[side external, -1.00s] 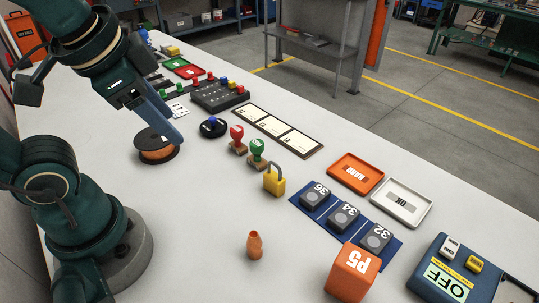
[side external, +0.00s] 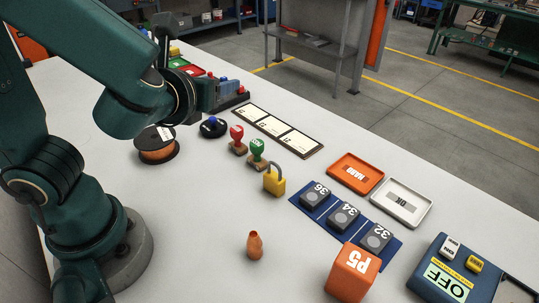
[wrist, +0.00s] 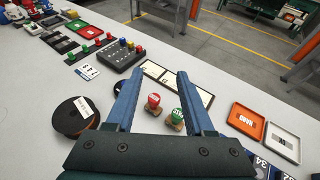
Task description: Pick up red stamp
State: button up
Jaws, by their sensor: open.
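The red stamp (side external: 237,137) stands upright on the white table, with a red handle on a wooden base. The green stamp (side external: 257,150) stands close beside it, to the right and nearer the camera. In the wrist view the red stamp (wrist: 153,102) shows between the blue fingers of my gripper (wrist: 155,80), with the green stamp (wrist: 177,116) also between them, to the right. The fingers are spread and hold nothing. In the side view the gripper's fingers are largely hidden behind my arm, to the left of the stamps.
A copper wire spool (side external: 157,146) and a black round holder with a blue knob (side external: 212,125) are left of the stamps. A yellow padlock (side external: 274,182) stands to the right. A panel of white cards (side external: 277,128) lies behind.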

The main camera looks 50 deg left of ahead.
send_near(241, 128)
jog(key=shift+a+f, duration=0.35)
jog(key=shift+f, duration=0.15)
jog(key=shift+x, duration=6.1)
jog(key=shift+s+a, duration=0.1)
grip_shut()
